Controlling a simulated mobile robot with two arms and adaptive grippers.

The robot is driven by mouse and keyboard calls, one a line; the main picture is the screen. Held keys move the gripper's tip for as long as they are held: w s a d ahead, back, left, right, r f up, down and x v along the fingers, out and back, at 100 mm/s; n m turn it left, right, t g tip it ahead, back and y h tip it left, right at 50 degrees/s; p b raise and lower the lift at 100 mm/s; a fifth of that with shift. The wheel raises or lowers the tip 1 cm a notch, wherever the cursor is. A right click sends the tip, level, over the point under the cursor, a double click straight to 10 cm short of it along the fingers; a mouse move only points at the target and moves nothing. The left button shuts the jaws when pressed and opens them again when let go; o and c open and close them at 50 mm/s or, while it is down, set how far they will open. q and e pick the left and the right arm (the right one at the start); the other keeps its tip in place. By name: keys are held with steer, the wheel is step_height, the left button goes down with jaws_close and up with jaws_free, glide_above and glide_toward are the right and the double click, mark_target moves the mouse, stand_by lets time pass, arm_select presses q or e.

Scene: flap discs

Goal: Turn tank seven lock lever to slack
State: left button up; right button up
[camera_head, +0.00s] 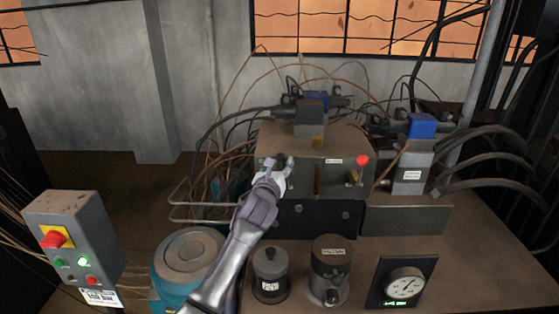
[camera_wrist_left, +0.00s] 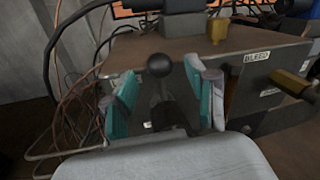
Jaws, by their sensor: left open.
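A lever with a black ball knob (camera_wrist_left: 160,66) stands at the left end of the grey valve block (camera_wrist_left: 240,115). The block (camera_head: 300,140) also shows in the head view. My left gripper (camera_head: 276,164) is at the block's front left. In the left wrist view its teal-padded fingers (camera_wrist_left: 165,100) are open, one on each side of the lever, with a visible gap to the knob. The lever leans slightly; its lower part is partly hidden by the gripper body. I cannot read any tank seven or slack marking. My right gripper is not in view.
A brass handle (camera_head: 353,178) and red knob (camera_head: 362,160) are on the block's right. A bent metal rail (camera_head: 195,204) and loose cables lie left of it. Two dark canisters (camera_head: 329,266), a gauge (camera_head: 402,284) and a button box (camera_head: 70,240) stand in front.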

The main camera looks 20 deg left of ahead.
arm_select(q)
steer(key=shift+w, duration=0.95)
steer(key=shift+a, duration=0.1)
jaws_close()
